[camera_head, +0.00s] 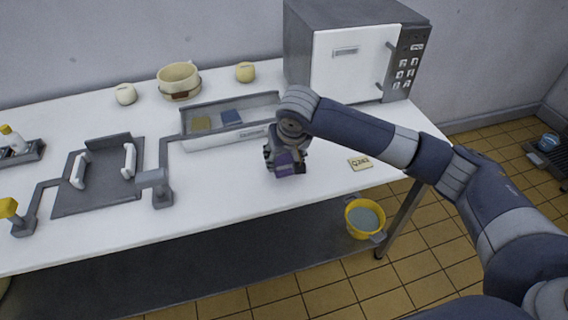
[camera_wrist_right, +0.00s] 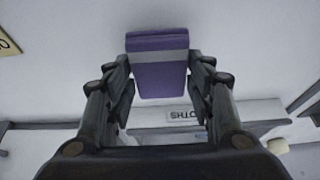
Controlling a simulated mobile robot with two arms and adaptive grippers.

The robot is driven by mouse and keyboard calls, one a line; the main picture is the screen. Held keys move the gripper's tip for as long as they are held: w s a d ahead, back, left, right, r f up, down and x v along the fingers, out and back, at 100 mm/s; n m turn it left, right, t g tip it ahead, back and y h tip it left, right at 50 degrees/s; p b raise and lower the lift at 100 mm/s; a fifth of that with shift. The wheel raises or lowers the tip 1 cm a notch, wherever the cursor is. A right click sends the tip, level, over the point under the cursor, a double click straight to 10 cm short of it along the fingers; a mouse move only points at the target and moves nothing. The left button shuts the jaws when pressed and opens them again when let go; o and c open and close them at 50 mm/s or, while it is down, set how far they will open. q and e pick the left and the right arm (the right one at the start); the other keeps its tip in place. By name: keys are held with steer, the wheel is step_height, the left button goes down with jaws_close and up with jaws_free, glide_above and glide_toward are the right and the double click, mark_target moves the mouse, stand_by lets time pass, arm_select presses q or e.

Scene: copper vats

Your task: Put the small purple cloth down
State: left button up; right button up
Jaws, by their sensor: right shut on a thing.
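The small purple cloth (camera_wrist_right: 160,78) has a grey band and sits between the fingers of my right gripper (camera_wrist_right: 160,92) in the right wrist view. In the head view my right gripper (camera_head: 285,165) is shut on the purple cloth (camera_head: 285,169), low over the white table (camera_head: 230,205), in front of the cloth tray (camera_head: 205,141). I cannot tell whether the cloth touches the table. My left gripper is not in view.
A small label card (camera_head: 360,163) lies right of my gripper. A grey fixture (camera_head: 98,175) stands left, a microwave (camera_head: 350,60) behind. Table in front of my gripper is clear.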

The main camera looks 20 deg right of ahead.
mark_target(285, 162)
steer(key=shift+f, duration=1.5)
steer(key=o, duration=1)
steer(key=shift+f, duration=0.15)
steer(key=shift+o, duration=0.2)
steer(key=v, duration=1.2)
steer(key=shift+r, duration=0.25)
